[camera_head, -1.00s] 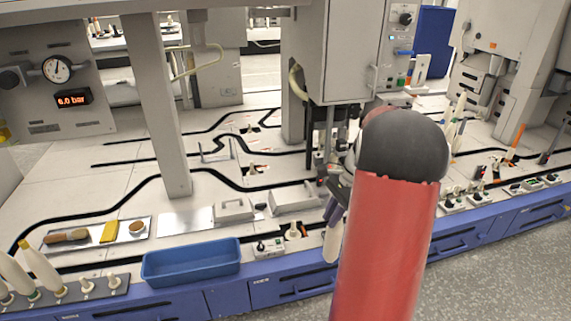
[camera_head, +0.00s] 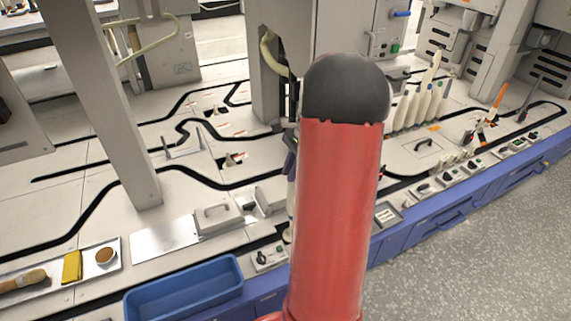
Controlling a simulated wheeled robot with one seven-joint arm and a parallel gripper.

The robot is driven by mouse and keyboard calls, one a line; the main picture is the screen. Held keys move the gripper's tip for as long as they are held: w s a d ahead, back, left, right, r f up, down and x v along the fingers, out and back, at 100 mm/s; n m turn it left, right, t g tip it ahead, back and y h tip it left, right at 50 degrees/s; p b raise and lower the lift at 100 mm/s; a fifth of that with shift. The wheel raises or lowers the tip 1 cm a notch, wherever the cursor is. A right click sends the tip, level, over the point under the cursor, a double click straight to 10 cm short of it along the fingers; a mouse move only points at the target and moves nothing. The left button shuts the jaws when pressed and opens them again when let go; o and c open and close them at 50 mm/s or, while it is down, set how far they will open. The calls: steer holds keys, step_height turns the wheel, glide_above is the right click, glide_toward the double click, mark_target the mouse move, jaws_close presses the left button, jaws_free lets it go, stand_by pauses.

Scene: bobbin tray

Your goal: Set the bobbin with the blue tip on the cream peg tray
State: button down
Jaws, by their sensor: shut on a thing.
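My gripper (camera_head: 291,162) is mostly hidden behind my red arm; only a narrow dark strip of it shows at the arm's left edge. It is shut on a pale bobbin (camera_head: 291,198), which hangs below it over the front of the bench, and only a sliver shows. Its tip colour cannot be seen. A row of upright pale bobbins (camera_head: 418,106) stands on the bench to the right, well apart from my gripper. I cannot make out the cream peg tray for certain; the base under that row is too small to tell.
A blue bin (camera_head: 184,291) sits at the front left, beside a tray with a brush and a yellow block (camera_head: 72,266). A grey post (camera_head: 112,110) rises at left. Small switch boxes (camera_head: 478,165) line the front right edge.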

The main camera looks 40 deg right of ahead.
mark_target(290, 184)
steer(key=shift+s+f+b, duration=0.1)
steer(key=shift+f+b, duration=2.15)
steer(key=shift+f, duration=0.5)
steer(key=shift+a+r+p, duration=0.1)
steer(key=shift+a+p, duration=0.05)
steer(key=shift+p, duration=0.4)
steer(key=shift+f, duration=0.4)
steer(key=c, duration=1.6)
jaws_free()
steer(key=p+v, duration=0.7)
steer(key=v, duration=0.1)
steer(key=shift+r, duration=0.2)
steer(key=shift+v, duration=1.35)
